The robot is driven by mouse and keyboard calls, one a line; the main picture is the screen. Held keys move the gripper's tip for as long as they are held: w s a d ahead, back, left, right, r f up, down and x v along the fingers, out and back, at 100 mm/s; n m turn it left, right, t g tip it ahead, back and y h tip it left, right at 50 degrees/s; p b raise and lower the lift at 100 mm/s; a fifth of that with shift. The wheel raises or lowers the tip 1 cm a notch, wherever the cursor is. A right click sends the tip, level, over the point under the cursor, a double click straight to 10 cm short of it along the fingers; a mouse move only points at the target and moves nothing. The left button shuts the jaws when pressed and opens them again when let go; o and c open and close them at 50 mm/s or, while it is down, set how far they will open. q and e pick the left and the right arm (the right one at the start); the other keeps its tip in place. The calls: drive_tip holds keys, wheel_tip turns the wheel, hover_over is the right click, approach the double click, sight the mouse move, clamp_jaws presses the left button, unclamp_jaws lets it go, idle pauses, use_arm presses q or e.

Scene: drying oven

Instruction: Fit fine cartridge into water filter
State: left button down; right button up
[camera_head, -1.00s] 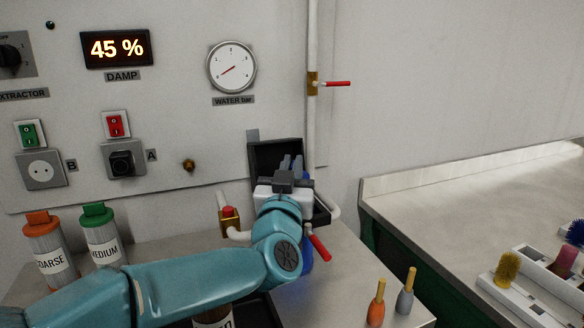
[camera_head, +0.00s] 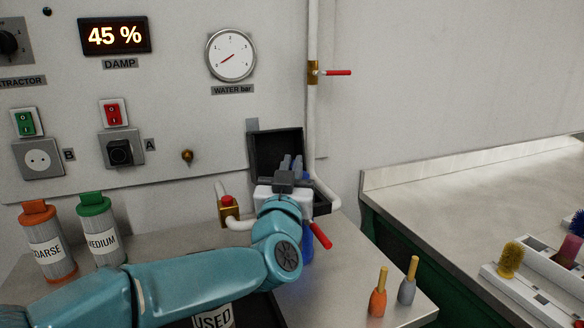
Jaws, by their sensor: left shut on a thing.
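My left gripper (camera_head: 287,168) is in the middle of the view, in front of the open black box-like part (camera_head: 276,150) at the wall. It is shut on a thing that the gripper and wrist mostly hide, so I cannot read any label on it. A blue part (camera_head: 307,246) shows just behind and below my wrist, probably the water filter's bowl. I cannot tell how the held thing sits relative to the filter. No cartridge labelled fine is readable. My right gripper is not in view.
Coarse (camera_head: 47,242) and medium (camera_head: 100,232) cartridges stand at left. A used cartridge (camera_head: 213,317) is partly hidden below my arm. Red-handled valves (camera_head: 228,208) (camera_head: 338,73) sit on the white pipe. Two small handled tools (camera_head: 378,298) (camera_head: 407,287) stand near the front edge.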

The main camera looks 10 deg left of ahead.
use_arm(q)
drive_tip(key=shift+f+b, duration=0.8)
drive_tip(key=shift+f, duration=0.2)
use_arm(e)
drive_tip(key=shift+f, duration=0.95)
use_arm(q)
drive_tip(key=c, duration=1.1)
unclamp_jaws()
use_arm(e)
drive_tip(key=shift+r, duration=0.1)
